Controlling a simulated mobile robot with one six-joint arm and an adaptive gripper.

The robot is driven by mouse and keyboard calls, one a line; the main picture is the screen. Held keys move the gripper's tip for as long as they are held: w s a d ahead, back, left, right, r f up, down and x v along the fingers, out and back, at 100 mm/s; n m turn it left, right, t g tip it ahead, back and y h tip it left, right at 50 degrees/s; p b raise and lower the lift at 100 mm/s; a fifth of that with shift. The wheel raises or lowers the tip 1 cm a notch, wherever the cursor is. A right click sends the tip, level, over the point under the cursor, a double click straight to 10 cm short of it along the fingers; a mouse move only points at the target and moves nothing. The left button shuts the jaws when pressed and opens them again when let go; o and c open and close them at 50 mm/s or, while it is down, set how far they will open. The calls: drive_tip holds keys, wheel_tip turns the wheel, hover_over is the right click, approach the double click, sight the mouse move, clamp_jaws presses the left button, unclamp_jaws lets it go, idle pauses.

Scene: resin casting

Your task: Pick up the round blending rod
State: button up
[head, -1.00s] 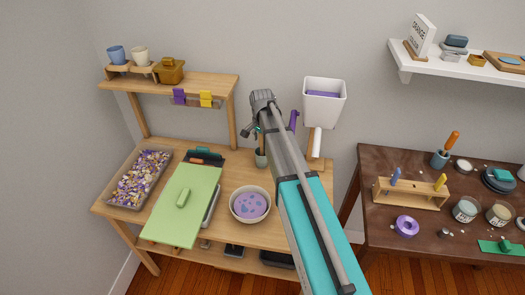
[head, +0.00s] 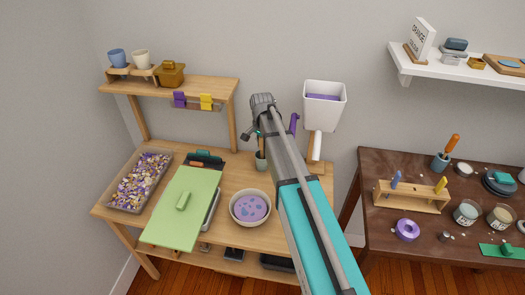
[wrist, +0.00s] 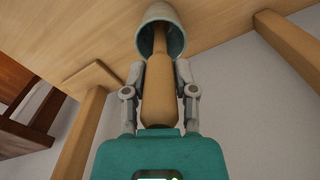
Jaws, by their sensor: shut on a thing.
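The round blending rod (wrist: 157,92) shows in the wrist view as a smooth, rounded, tan wooden handle that narrows to a neck. Its far end goes into a grey-green cup (wrist: 163,18) and is hidden there. My gripper (wrist: 160,78) is shut on the handle, with one grey finger on each side of it. In the head view the cup (head: 261,161) stands on the light wooden bench, just left of my arm. My gripper and the rod are mostly hidden behind my arm in that view.
On the bench are a bowl (head: 233,218) with purple contents, a green board (head: 175,225) and a tray (head: 112,205) of coloured chips. A white bin (head: 325,115) and a purple-handled item (head: 294,123) stand close right of my arm. A shelf (head: 210,86) rises at back left.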

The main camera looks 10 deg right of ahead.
clamp_jaws()
drive_tip(key=shift+r, duration=0.15)
wheel_tip(320, 180, up, 10)
drive_tip(key=p, duration=1)
drive_tip(key=shift+f, duration=0.2)
drive_tip(key=shift+r, duration=0.1)
wheel_tip(320, 180, up, 11)
drive_tip(key=p, duration=1.1)
idle(0.4)
